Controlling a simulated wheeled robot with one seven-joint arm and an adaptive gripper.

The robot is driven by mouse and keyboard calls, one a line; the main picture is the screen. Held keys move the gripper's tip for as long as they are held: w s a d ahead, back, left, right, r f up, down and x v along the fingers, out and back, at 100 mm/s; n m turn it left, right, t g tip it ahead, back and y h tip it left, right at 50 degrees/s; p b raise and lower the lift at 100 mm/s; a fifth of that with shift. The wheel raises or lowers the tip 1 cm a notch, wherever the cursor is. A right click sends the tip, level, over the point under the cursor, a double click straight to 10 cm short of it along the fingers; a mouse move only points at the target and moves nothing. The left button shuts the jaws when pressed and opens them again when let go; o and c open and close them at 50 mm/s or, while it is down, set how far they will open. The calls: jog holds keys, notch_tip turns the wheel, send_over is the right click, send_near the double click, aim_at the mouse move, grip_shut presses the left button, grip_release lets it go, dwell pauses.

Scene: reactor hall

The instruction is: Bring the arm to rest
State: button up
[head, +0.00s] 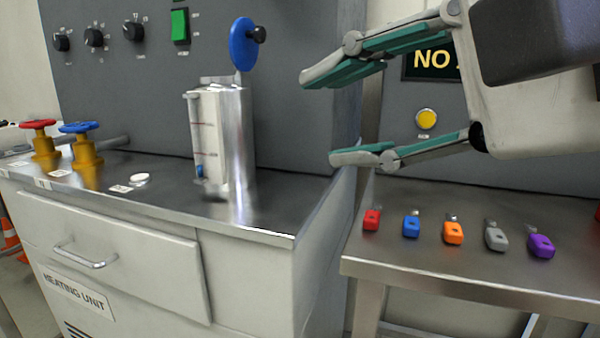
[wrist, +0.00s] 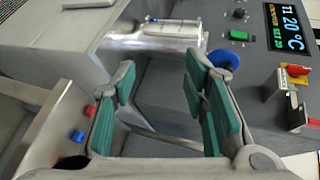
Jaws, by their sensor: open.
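My gripper (head: 345,118) reaches in from the upper right in the head view, with its grey fingers and green pads spread wide apart. Nothing is between the fingers. It hangs in the air in front of the grey panel, above the side table and to the right of the metal vessel. In the wrist view, my gripper (wrist: 160,115) also shows open, with the gap between the counter and the side table behind it. My arm beyond the gripper is mostly out of view.
A metal vessel (head: 235,140) stands on the heating unit's counter (head: 290,215), near a blue round handle (head: 243,44). Red (head: 38,124) and blue (head: 78,127) valve wheels are at left. Several coloured key fobs lie on the side table (head: 440,270). The wrist view shows a red-handled switch (wrist: 297,72).

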jog(key=s+d+f+n+g+h, duration=0.2)
jog(key=d+f+n+g+h, duration=0.15)
jog(key=f, duration=0.55)
jog(key=s+d+f+n+g+h, duration=0.15)
jog(key=d+f, duration=0.25)
jog(key=f, duration=0.5)
jog(key=s+d+f+n+g+h, duration=0.4)
jog(key=s+d+f+g+h, duration=0.15)
jog(key=s+d+f, duration=0.3)
notch_tip(320, 180, up, 34)
jog(key=t+y+p, duration=0.1)
jog(key=t+p, duration=0.3)
jog(key=p, duration=2.8)
jog(key=shift+a+f+n, duration=0.2)
jog(key=shift+a+n, duration=0.1)
